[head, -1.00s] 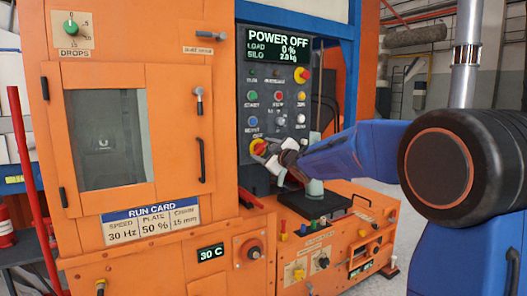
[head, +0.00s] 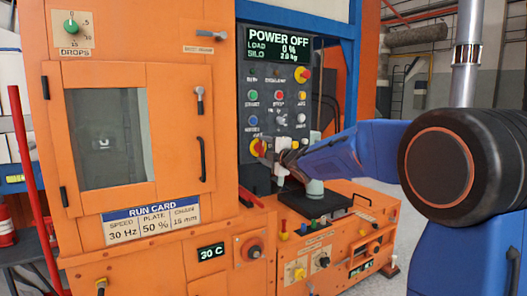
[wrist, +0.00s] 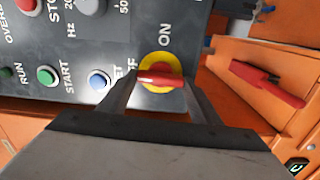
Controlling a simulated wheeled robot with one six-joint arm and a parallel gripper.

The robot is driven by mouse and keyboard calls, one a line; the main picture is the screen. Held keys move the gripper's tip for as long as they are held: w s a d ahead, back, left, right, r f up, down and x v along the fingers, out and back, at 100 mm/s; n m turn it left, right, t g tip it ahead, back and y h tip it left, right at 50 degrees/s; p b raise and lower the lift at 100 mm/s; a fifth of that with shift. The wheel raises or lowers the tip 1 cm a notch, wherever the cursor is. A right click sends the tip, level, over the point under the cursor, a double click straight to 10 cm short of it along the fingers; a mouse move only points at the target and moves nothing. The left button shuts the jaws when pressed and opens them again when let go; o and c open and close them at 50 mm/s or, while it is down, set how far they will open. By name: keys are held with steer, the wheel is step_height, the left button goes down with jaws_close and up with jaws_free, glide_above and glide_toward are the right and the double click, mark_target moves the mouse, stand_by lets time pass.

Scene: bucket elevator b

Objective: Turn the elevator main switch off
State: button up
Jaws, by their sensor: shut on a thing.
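The main switch (head: 257,148) is a yellow disc with a red handle, low on the dark control panel. In the wrist view the red handle (wrist: 160,78) lies across the yellow disc (wrist: 157,60), in line with the OFF label and square to the ON label. My gripper (head: 272,158) is at the switch from the right; in the wrist view its fingertips (wrist: 161,82) close on the two ends of the handle. The display (head: 279,45) reads POWER OFF. The fingers hide part of the OFF label.
Several push buttons sit above the switch, including a blue one (head: 253,120). A red and yellow emergency knob (head: 303,75) is at the panel's upper right. A red door handle (wrist: 268,83) lies right of my gripper in the wrist view. An orange drawer unit (head: 330,240) stands below.

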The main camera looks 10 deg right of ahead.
steer(key=shift+f+n, duration=0.1)
steer(key=shift+n, duration=0.2)
stand_by(0.4)
steer(key=o, duration=1.1)
steer(key=shift+s, duration=0.1)
steer(key=shift+s+d, duration=0.1)
steer(key=shift+s, duration=0.15)
steer(key=v, duration=1.6)
steer(key=shift+s+d, duration=0.1)
steer(key=shift+s, duration=0.3)
